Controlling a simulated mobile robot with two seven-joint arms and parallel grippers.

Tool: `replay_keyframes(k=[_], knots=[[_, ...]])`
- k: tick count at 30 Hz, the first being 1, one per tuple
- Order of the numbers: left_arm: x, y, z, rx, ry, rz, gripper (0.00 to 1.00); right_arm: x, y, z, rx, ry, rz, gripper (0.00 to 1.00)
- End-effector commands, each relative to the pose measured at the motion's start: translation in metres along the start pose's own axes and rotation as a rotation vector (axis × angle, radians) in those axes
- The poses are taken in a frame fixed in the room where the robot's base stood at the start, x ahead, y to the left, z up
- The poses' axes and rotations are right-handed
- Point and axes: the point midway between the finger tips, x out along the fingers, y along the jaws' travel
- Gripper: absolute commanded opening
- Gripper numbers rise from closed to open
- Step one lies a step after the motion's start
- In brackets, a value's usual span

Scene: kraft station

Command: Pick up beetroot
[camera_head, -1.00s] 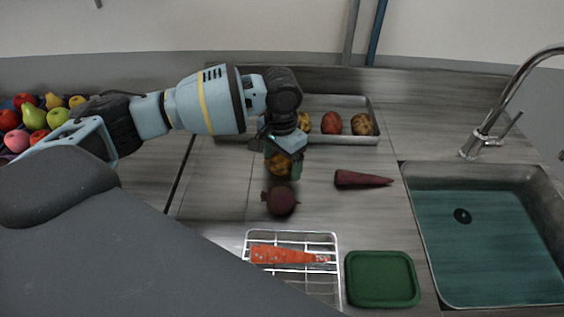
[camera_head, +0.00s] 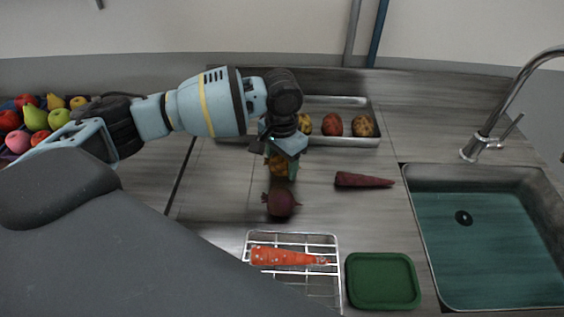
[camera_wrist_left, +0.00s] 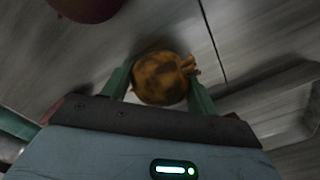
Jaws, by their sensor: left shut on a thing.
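My left gripper (camera_head: 281,167) points down over the worktop. It is shut on a round yellow-brown root (camera_head: 277,165) with stubby stems. In the left wrist view this root (camera_wrist_left: 160,78) sits between the two green fingers. A dark red beetroot (camera_head: 281,203) with a short stalk lies on the worktop just in front of the gripper, apart from it. Part of a dark red round thing shows at the top left of the wrist view. My right gripper is not in view.
A metal tray (camera_head: 342,141) with several roots stands behind. A dark purple tapered root (camera_head: 362,180) lies to the right. In front are a wire rack (camera_head: 292,237) with an orange carrot (camera_head: 285,257) and a green board (camera_head: 381,281). A sink (camera_head: 485,240) is at right.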

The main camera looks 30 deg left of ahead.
Motion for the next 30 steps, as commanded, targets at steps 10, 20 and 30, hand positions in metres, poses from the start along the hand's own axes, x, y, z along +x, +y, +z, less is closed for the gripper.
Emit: replay_keyframes(k=[10, 20, 30], knots=[[-0.063, 0.0, -0.001, 0.0, 0.008, -0.001, 0.34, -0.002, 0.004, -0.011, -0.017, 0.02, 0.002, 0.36], [-0.096, 0.0, -0.001, 0.0, 0.003, 0.001, 0.34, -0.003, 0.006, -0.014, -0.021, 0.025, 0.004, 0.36], [-0.097, 0.0, -0.001, 0.0, 0.001, 0.001, 0.34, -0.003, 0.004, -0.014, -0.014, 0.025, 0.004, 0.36]])
